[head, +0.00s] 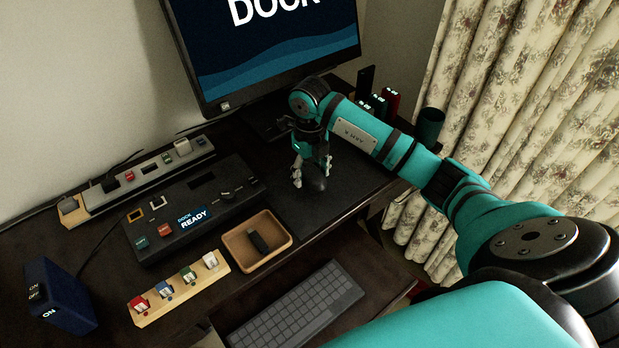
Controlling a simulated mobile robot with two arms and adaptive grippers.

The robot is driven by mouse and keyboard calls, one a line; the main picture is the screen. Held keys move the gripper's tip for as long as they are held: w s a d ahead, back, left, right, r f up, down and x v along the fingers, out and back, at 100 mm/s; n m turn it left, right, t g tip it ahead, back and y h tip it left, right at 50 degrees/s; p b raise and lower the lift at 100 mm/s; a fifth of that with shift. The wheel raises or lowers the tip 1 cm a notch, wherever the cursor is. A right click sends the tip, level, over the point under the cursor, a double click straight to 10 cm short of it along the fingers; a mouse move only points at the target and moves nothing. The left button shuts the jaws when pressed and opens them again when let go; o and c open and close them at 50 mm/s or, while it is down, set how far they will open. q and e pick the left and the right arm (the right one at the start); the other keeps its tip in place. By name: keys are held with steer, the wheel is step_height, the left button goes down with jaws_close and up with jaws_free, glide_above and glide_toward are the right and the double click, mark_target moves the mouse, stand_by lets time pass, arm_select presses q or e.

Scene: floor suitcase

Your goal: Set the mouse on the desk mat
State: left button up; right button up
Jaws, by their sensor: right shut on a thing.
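My right gripper (311,165) reaches down over the dark desk mat (352,182), below the monitor. It is shut on the dark mouse (318,184), which shows just under and beside the fingers. The mouse is over the mat, low down; I cannot tell whether its underside touches it. The gripper hides part of the mouse. My left gripper is not in view.
A wooden tray (284,258) holding a small black item stands left of the mat. A keyboard (298,308) lies in front on a lower surface. A black dock box (190,208) and power strip (140,178) are at left. The monitor (270,45) stands behind.

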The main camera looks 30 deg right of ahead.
mark_target(309, 181)
steer(key=shift+w+f, duration=0.2)
steer(key=shift+f, duration=0.05)
step_height(309, 181, down, 3)
steer(key=shift+r+p, duration=0.2)
steer(key=shift+p, duration=0.15)
steer(key=shift+f, duration=0.2)
steer(key=shift+f, duration=0.1)
steer(key=shift+f, duration=0.15)
steer(key=o, duration=1.2)
